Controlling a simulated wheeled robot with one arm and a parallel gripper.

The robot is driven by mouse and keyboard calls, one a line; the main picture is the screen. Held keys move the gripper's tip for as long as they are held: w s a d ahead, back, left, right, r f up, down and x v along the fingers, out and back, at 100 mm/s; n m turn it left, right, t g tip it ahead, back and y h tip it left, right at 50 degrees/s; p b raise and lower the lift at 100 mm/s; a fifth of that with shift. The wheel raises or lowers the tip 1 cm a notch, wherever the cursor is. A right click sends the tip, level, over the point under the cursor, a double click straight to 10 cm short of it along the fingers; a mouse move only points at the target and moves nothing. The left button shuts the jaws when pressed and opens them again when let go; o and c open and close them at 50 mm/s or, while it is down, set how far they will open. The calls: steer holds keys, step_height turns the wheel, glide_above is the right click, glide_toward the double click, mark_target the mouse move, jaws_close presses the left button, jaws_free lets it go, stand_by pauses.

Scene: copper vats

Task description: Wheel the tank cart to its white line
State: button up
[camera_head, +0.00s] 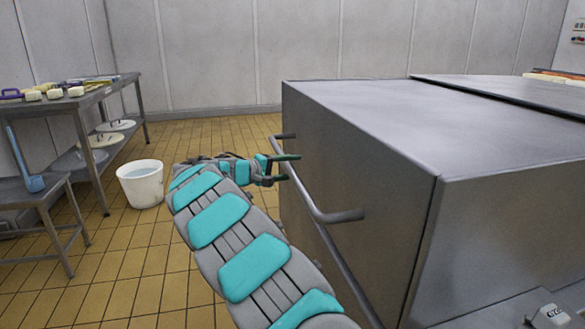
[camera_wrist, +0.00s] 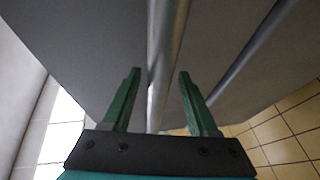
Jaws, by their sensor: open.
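The tank cart appears as a large grey steel box (camera_head: 370,190) filling the right of the head view. A bent metal push bar (camera_head: 315,205) runs along its left side. My gripper (camera_head: 288,168) is open at this bar. In the wrist view, the bar (camera_wrist: 165,60) passes between the two green fingers of my gripper (camera_wrist: 160,74), with a visible gap on the right. I cannot tell whether either finger touches it. The cart's wheels are hidden. A bright white patch (camera_wrist: 62,130) shows at the lower left of the wrist view; I cannot tell whether it is the white line.
A white bucket (camera_head: 141,184) stands on the yellow tiled floor (camera_head: 130,265) left of my arm. A steel table (camera_head: 97,97) with blocks on it and a low bench (camera_head: 40,192) with a blue ladle (camera_head: 33,182) stand at left. Floor between bucket and cart is clear.

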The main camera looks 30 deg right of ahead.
steer(key=v, duration=0.7)
stand_by(0.4)
